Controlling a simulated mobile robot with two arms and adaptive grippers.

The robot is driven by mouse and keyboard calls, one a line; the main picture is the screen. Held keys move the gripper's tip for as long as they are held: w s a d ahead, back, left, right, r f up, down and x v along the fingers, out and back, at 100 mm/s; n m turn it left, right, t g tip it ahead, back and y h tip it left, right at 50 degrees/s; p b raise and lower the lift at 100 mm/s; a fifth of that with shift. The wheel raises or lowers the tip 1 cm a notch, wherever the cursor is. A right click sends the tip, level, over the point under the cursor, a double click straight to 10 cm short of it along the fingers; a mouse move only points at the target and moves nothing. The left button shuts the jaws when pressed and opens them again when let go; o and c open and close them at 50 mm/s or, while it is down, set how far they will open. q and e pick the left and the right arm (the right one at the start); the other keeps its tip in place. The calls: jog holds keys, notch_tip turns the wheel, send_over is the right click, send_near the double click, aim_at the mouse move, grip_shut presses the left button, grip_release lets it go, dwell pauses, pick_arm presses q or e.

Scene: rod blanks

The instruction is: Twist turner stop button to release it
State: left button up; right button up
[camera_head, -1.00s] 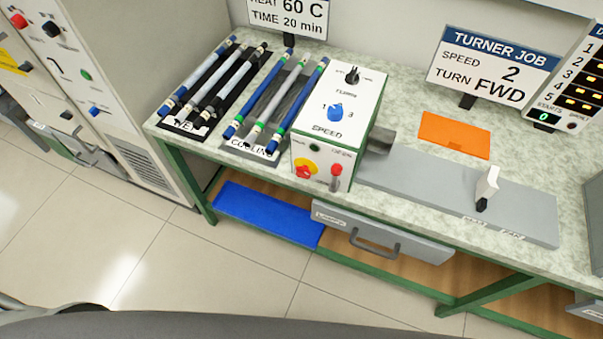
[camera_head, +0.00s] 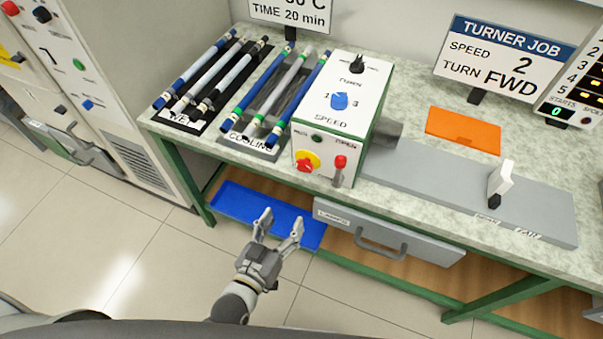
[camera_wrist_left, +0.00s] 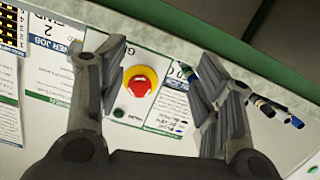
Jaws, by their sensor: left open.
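The turner stop button (camera_head: 305,164) is a red knob on a yellow round plate, low on the front face of the white turner box (camera_head: 330,123). In the left wrist view the stop button (camera_wrist_left: 139,87) shows between my open fingers, at a distance beyond them. My left gripper (camera_head: 279,226) is open and empty, in front of the bench and below the button, over the blue tray in the picture. It also shows in the left wrist view (camera_wrist_left: 160,85). It touches nothing that I can see. My right gripper is not in view.
A red-tipped lever (camera_head: 340,168) stands right beside the button. A blue speed knob (camera_head: 339,101) and black knob (camera_head: 356,65) sit on the box top. Rods lie on the cooling rack (camera_head: 246,142) at left. A drawer handle (camera_head: 381,243) juts out below. Floor in front is clear.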

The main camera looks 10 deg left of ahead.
pick_arm(q)
jog(key=t, duration=0.2)
send_near(302, 169)
jog(key=s, duration=0.1)
jog(key=shift+n, duration=0.3)
jog(key=p+x, duration=0.1)
jog(key=x, duration=0.9)
jog(key=shift+w+r, duration=0.1)
jog(key=shift+w, duration=0.1)
jog(key=c, duration=1)
